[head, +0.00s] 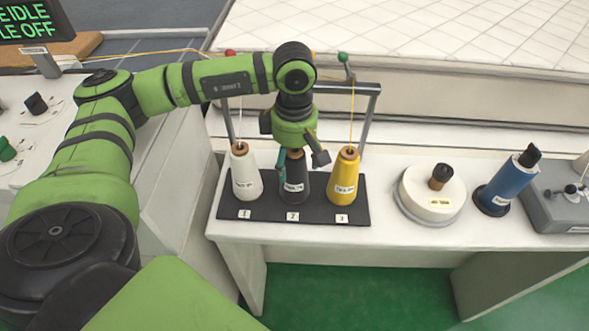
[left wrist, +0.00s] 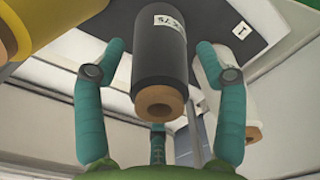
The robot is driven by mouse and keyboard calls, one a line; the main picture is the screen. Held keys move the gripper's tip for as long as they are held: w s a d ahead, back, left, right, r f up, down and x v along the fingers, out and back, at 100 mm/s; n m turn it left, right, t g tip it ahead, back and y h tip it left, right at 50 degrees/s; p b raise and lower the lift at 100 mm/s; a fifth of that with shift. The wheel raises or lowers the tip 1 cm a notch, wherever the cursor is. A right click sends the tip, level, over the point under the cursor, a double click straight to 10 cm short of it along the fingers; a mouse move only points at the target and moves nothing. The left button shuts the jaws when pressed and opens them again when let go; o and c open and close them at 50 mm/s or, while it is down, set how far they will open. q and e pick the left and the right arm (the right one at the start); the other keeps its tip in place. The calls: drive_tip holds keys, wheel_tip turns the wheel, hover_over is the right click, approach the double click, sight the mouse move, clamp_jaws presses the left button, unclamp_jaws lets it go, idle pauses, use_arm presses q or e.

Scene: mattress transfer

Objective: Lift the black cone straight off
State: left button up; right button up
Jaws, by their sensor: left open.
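The black cone (head: 294,188) stands upright at the middle place, number 2, of a dark base (head: 262,211), partly hidden behind my left gripper. In the left wrist view the black cone (left wrist: 160,60) shows its brown core end towards the camera, between the open teal fingers. My left gripper (head: 297,158) is above and around the upper part of the cone, with its fingers spread and apart from it as far as I can see. A white cone (head: 246,174) stands at place 1 and a yellow cone (head: 344,178) at place 3. My right gripper is not in view.
A metal frame (head: 371,105) with thread guides stands behind the cones. A quilted mattress (head: 440,25) lies behind. The white table has free room right of the base.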

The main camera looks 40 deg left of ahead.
use_arm(q)
drive_tip(key=c, duration=0.5)
clamp_jaws()
drive_tip(key=shift+r, duration=0.2)
wheel_tip(320, 180, up, 10)
drive_tip(key=b, duration=0.2)
drive_tip(key=shift+f, duration=0.15)
